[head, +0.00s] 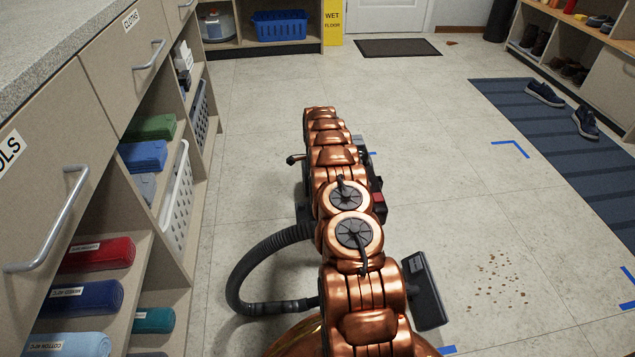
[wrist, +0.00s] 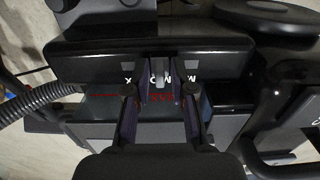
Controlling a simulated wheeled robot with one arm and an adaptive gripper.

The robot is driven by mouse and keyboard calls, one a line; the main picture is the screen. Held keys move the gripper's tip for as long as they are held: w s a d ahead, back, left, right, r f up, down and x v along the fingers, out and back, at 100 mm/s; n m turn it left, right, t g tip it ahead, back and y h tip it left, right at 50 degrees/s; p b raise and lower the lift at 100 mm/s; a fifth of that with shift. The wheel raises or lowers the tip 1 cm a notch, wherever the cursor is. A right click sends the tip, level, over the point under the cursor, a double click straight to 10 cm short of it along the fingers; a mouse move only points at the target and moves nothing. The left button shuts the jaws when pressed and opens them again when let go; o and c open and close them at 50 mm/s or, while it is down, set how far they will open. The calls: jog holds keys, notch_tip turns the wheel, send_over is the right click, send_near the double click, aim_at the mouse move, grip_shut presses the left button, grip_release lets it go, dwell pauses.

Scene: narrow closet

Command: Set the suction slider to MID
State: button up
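The vacuum cleaner (wrist: 85,70) is dark and fills most of the wrist view; its slider panel runs across the upper middle. A small grey slider knob (wrist: 160,74) stands at the panel's centre, with partly covered white letters beside it. My gripper (wrist: 161,91) is open, with one finger to each side of the knob; I cannot tell whether either finger touches it. The fingers hide parts of the lettering, so the slider's setting is unclear. In the head view my copper arm covers most of the vacuum; its hose (head: 238,281) and floor head (head: 424,290) show.
Drawers and shelves with a white basket (head: 176,200) line the left. A dark blue mat (head: 560,150) with shoes lies at the right. Brown debris (head: 497,281) and blue tape marks (head: 512,146) are on the otherwise open tiled floor.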

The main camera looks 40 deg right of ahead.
jog(key=shift+o, duration=0.6)
jog(key=shift+s+d, duration=0.1)
jog(key=shift+d, duration=0.05)
jog(key=shift+r, duration=0.1)
notch_tip(320, 180, up, 12)
dwell(0.5)
